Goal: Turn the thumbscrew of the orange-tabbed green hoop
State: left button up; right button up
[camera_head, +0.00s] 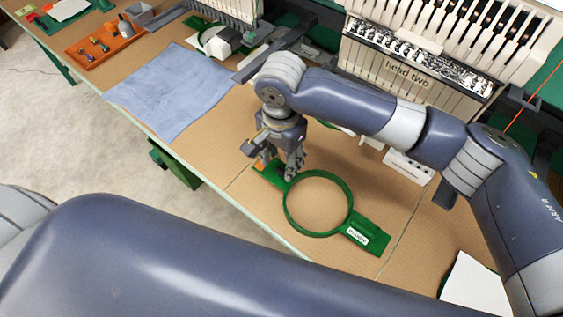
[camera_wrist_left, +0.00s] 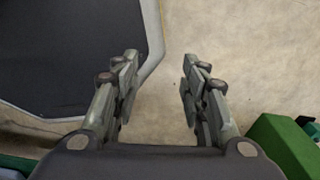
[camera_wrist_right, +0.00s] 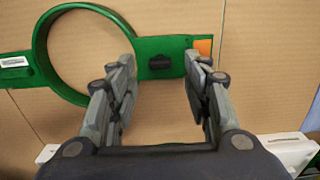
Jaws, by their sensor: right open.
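The green hoop (camera_head: 348,190) lies flat on the brown tabletop, with a white label (camera_head: 357,236) on its near-right arm. Its other arm ends in an orange tab (camera_wrist_right: 204,48). A dark thumbscrew (camera_wrist_right: 160,64) sits on that arm between ring and tab, in the right wrist view. My right gripper (camera_head: 277,168) is open above this arm, pointing down. In the right wrist view its fingers stand to either side of the thumbscrew, apart from it. Its height above the screw is hard to tell. My left gripper (camera_wrist_left: 159,70) is open and empty over the floor.
A blue cloth (camera_head: 172,92) lies left of the hoop, with an orange tray (camera_head: 103,46) of small items beyond it. The machine marked "head two" (camera_head: 408,78) stands behind. Another green hoop (camera_head: 208,38) with white material is at the back. A white sheet (camera_head: 475,285) lies at right.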

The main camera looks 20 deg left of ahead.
aim_at(281, 170)
notch_tip(281, 170, down, 3)
jog(key=shift+f, duration=0.15)
jog(key=c, duration=1.1)
jog(key=shift+o, duration=0.2)
jog(key=shift+n+p, duration=0.4)
jog(key=shift+p, duration=0.25)
jog(key=n+p, duration=0.3)
jog(key=shift+r, duration=0.2)
jog(key=n+p, duration=0.2)
jog(key=n, duration=0.1)
jog(key=shift+n+p, duration=0.3)
jog(key=shift+p, duration=0.05)
jog(key=n+p, duration=0.2)
jog(key=n, duration=0.2)
jog(key=shift+f, duration=0.15)
jog(key=n+p, duration=0.2)
jog(key=n, duration=0.3)
jog(key=n+p, duration=0.1)
jog(key=n, duration=0.3)
jog(key=shift+n, duration=0.3)
jog(key=n, duration=0.4)
jog(key=shift+f, duration=0.1)
pick_arm(q)
notch_tip(281, 170, up, 12)
jog(key=w, duration=0.2)
jog(key=shift+r, duration=0.25)
pick_arm(e)
jog(key=n, duration=0.4)
jog(key=shift+n, duration=0.3)
